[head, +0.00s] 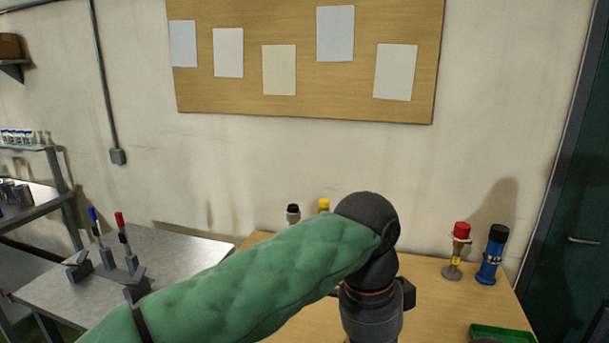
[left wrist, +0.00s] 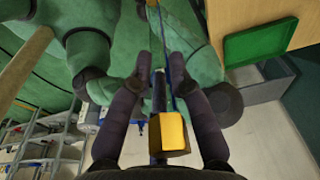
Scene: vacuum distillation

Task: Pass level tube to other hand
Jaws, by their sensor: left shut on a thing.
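My left gripper (left wrist: 160,75) shows in the left wrist view, its two dark fingers closed on the level tube (left wrist: 159,92). The tube looks slim and dark, with a yellow faceted end (left wrist: 170,133) toward the camera and a blue line along its far part. In the head view my left arm reaches in from the left, bends at a dark joint and points down; the fingers and the tube are below the frame there. My right gripper cannot be made out in either view.
On the wooden table (head: 435,318) stand a red-capped tube (head: 459,248), a blue tube (head: 491,256), and black-capped (head: 293,213) and yellow-capped (head: 324,205) items behind my arm. A green tray (head: 502,334) lies at front right. A grey table (head: 180,262) with holders stands left.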

